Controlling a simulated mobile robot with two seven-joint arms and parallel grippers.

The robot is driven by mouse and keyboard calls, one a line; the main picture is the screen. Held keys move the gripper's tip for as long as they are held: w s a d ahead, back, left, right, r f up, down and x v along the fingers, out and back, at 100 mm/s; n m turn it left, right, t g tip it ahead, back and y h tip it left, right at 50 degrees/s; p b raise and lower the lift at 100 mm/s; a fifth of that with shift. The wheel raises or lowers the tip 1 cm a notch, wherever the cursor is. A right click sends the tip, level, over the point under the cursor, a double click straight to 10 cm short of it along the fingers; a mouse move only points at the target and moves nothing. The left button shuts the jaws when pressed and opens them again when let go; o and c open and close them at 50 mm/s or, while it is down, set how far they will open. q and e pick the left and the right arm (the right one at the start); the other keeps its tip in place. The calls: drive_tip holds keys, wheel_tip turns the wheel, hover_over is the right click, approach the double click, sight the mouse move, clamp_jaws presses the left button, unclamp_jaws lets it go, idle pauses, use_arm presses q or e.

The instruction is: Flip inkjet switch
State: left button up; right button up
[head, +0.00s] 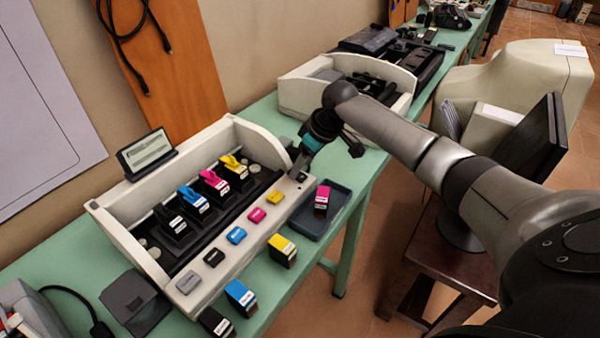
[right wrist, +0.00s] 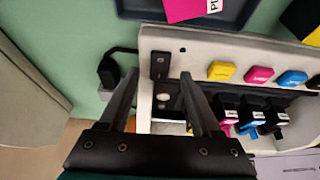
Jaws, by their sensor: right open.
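The inkjet printer (head: 205,265) is an open cream unit on the green bench, with several coloured cartridges inside. Its black rocker switch (right wrist: 160,66) sits at the end of the front panel in the right wrist view. In the head view a small dark patch by my gripper seems to be this switch (head: 302,177). My right gripper (right wrist: 158,78) is open and empty, its two fingers on either side of the switch's line. In the head view my right gripper (head: 324,156) is above the printer's right end. Contact cannot be told. My left gripper is out of view.
A dark tray (head: 332,219) with a magenta cartridge (head: 322,198) lies beside the printer. A black plug (right wrist: 108,72) stands out from the printer's end near one finger. Yellow (head: 282,249) and blue (head: 240,296) cartridges stand along the bench's front edge. Another open cream unit (head: 297,97) is behind.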

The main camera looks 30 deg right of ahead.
drive_tip(key=shift+x, duration=1.15)
clamp_jaws()
